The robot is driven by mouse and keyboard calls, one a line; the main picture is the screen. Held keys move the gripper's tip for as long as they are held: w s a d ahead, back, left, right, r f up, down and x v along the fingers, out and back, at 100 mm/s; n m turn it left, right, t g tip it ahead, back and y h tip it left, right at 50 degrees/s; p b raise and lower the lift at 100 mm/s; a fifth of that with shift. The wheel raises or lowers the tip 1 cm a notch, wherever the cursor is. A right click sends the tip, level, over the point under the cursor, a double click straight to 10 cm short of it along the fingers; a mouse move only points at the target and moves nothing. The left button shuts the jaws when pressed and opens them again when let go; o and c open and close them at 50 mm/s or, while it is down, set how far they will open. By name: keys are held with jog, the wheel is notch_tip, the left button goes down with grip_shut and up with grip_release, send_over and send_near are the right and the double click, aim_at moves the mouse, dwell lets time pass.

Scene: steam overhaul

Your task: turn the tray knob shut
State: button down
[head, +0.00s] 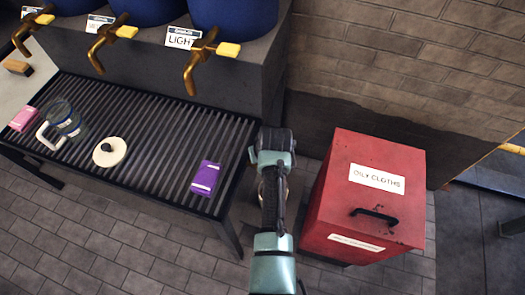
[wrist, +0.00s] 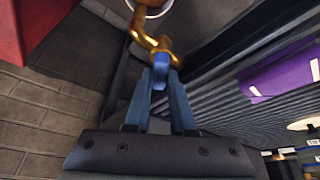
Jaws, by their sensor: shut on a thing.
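The tray knob (wrist: 161,73) is a small blue handle on a brass tap (wrist: 152,42) at the top centre of the wrist view. My gripper (wrist: 161,82) is shut on it, with one blue finger on each side. The slatted drip tray (head: 140,135) lies to the left of my arm in the head view, and its dark edge also shows in the wrist view. In the head view my arm hides the knob and the fingertips. I cannot tell from the handle's angle whether the tap is open or shut.
Blue casks with yellow-handled brass taps (head: 200,52) stand behind the tray. A purple packet (head: 206,178), a pale round lid (head: 109,152), a glass mug (head: 65,122) and a pink packet (head: 23,118) lie on it. A red oily-cloths bin (head: 368,205) stands close right of my arm.

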jog(key=m+h+p, duration=0.1)
jog(key=m, duration=0.2)
jog(key=shift+a+r+m, duration=0.1)
jog(key=shift+m, duration=0.2)
jog(key=shift+a+m+h, duration=0.1)
jog(key=shift+m+h, duration=0.7)
jog(key=shift+m, duration=0.7)
jog(key=c, duration=0.8)
grip_release()
jog(key=shift+o, duration=0.2)
jog(key=p+v, duration=0.1)
jog(key=v, duration=1.1)
jog(key=shift+r+p, duration=0.3)
jog(key=shift+r, duration=0.1)
jog(key=shift+s, duration=0.1)
